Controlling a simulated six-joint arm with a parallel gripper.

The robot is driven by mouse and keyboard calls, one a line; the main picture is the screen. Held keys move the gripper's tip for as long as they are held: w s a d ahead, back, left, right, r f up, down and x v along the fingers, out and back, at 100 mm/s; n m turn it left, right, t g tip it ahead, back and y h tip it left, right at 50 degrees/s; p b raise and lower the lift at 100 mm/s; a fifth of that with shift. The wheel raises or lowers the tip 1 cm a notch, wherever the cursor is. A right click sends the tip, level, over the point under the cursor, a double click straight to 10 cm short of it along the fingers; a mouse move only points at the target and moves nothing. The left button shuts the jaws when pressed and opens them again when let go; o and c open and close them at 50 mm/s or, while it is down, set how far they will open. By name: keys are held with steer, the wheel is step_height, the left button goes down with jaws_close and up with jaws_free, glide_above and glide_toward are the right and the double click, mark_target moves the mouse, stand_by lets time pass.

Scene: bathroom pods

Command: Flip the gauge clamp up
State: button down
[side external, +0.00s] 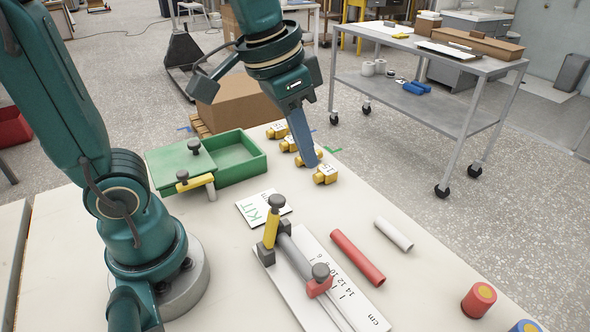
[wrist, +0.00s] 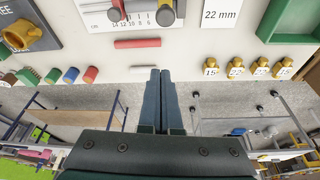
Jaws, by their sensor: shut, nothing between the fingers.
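The gauge is a white scale board (side external: 362,315) marked in cm, with a grey bar along it. A yellow lever (side external: 271,228) with a dark knob stands roughly upright from a dark block at the bar's far end; I take it for the clamp, but cannot be sure. A red slider (side external: 319,287) with a grey knob sits further along. The wrist view shows the scale (wrist: 133,22) at the top, partly cut off. My gripper (side external: 313,162) is shut and empty, pointing down, apart from the gauge; its closed fingers (wrist: 160,72) show in the wrist view.
Brass fittings (side external: 325,174) stand in a row beside my fingers. A green box (side external: 240,158) with a sliding lid lies left of them. A red rod (side external: 357,257) and white rod (side external: 393,234) lie right of the gauge. A 22 mm card (wrist: 222,14) lies near.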

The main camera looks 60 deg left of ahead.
mark_target(276, 201)
steer(key=shift+s+a+f, duration=0.1)
steer(key=shift+s+f, duration=0.25)
steer(key=shift+f, duration=0.55)
steer(key=shift+s+f, duration=0.4)
steer(key=shift+f, duration=0.5)
steer(key=shift+s+a+f, duration=0.1)
steer(key=shift+s+f, duration=0.25)
steer(key=shift+f, duration=0.55)
steer(key=shift+s, duration=0.1)
steer(key=shift+s+r, duration=0.25)
steer(key=shift+s, duration=1.3)
